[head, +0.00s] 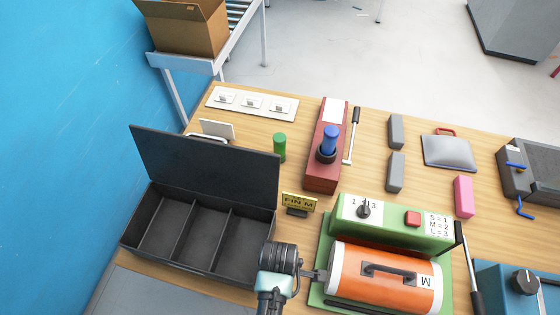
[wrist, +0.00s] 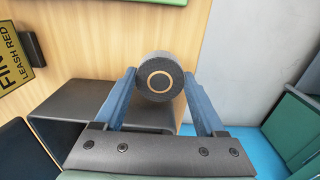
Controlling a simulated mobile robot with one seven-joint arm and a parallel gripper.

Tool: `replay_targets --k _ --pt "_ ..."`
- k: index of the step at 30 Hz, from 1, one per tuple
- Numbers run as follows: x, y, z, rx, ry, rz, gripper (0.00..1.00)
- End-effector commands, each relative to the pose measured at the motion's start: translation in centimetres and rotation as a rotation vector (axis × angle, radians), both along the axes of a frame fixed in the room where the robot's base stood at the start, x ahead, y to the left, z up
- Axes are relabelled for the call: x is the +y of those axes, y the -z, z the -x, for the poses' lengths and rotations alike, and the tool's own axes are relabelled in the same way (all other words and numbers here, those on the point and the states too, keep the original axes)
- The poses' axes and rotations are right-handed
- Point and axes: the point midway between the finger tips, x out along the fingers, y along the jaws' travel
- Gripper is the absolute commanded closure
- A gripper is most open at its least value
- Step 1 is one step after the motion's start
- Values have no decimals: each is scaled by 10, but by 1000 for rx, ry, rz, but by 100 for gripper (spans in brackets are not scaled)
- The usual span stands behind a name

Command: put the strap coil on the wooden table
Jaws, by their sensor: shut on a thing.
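The strap coil (wrist: 160,76) is a dark round roll with a tan ring on its end face, seen in the wrist view. My gripper (wrist: 160,92) is shut on it, with one blue finger on each side. It holds the coil over the wooden table (wrist: 115,38), near the table's front edge. The table also fills the middle of the head view (head: 370,112). There, the end of my arm stands between the black open box and the orange cylinder. I cannot make out the coil for certain in the head view. I cannot tell how high it is.
The open black box (head: 192,232) with compartments is at left. A yellow sign (head: 299,203) stands behind my arm. The green machine (head: 400,222) and orange cylinder (head: 386,277) are at right. A red pump (head: 322,170) stands further back. Bare wood shows between the pump and grey blocks.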

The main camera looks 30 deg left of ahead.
Motion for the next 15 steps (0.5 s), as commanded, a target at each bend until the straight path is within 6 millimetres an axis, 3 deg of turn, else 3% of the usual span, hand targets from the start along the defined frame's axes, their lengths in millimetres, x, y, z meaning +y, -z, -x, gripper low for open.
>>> replay_targets --k 10,15 --pt "0 38 -1 0 0 0 89" --pt "0 46 -1 -3 1 -1 89"
